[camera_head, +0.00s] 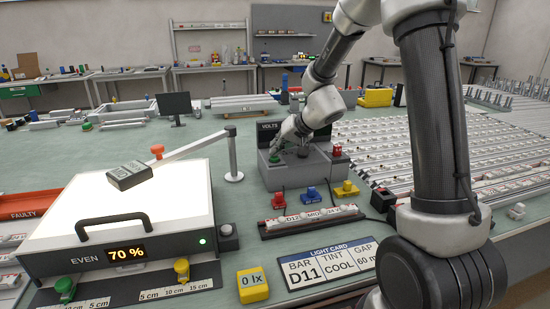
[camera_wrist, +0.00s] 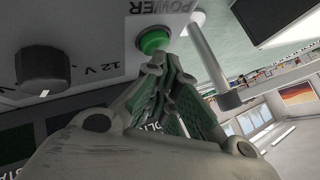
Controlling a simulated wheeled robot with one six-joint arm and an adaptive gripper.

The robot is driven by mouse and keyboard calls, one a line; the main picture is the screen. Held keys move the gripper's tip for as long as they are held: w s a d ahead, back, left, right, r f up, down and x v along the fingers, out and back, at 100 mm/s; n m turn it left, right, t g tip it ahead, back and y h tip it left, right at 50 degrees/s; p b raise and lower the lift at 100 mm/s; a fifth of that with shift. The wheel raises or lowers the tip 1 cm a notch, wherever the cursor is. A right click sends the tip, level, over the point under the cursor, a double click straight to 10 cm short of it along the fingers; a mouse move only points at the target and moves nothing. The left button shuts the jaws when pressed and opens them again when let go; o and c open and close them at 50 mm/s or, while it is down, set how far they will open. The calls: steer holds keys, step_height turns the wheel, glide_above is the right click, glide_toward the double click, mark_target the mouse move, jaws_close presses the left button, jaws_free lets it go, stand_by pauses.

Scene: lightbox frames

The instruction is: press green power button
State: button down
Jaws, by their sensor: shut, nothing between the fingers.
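In the head view my gripper (camera_head: 277,146) is just above the button. I cannot tell whether the tips touch it.
A black knob (camera_wrist: 42,68) sits beside the button. A grey post (camera_wrist: 208,55) stands close to my fingers. Red (camera_head: 279,200), blue (camera_head: 312,193) and yellow (camera_head: 347,189) plugs lie before the supply. A lit light box (camera_head: 120,245) fills the left.

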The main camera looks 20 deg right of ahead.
steer(key=shift+f, duration=0.35)
steer(key=shift+r, duration=0.4)
steer(key=shift+r, duration=3.05)
